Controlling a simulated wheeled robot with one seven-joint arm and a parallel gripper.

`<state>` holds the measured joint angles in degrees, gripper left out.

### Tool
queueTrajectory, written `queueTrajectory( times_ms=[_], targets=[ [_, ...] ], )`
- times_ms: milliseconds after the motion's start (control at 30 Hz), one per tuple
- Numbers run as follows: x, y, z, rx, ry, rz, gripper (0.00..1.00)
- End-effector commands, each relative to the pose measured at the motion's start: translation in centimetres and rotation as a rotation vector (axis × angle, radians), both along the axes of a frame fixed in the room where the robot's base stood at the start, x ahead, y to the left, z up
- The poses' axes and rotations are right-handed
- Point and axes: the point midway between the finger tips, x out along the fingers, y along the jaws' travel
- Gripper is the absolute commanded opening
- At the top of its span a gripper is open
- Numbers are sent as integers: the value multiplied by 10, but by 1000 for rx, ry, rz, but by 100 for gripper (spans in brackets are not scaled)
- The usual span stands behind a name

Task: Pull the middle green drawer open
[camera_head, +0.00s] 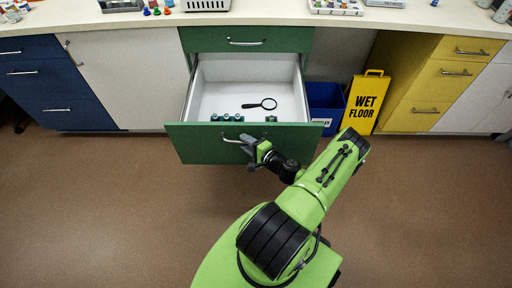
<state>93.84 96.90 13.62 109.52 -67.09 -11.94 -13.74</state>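The green drawer (190,143) below the top green drawer (270,39) stands pulled far out from the bench. Its white inside shows. A magnifying glass (268,103), several small dark teal-capped items (226,117) and one small green item (271,118) lie in it. Its silver handle (232,141) is on the green front. My gripper (247,146) is at the right end of this handle, with my green arm reaching up from below. The fingers are too small to tell whether they are closed around the handle.
A blue bin (324,98) and a yellow wet floor sign (367,102) stand right of the drawer. Blue drawers (36,78) are at left, yellow drawers (428,88) at right. The countertop (270,17) holds lab items. The brown floor (90,210) is clear at left.

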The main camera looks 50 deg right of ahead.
Motion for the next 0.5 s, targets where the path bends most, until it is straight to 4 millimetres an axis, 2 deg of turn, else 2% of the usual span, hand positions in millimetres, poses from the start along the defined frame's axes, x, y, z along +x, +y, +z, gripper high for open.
queueTrajectory(
  times_ms=[300,500],
  targets=[
    [-84,7,21,1,2,-8,35],
    [-129,13,30,-1,1,-7,35]
  ],
)
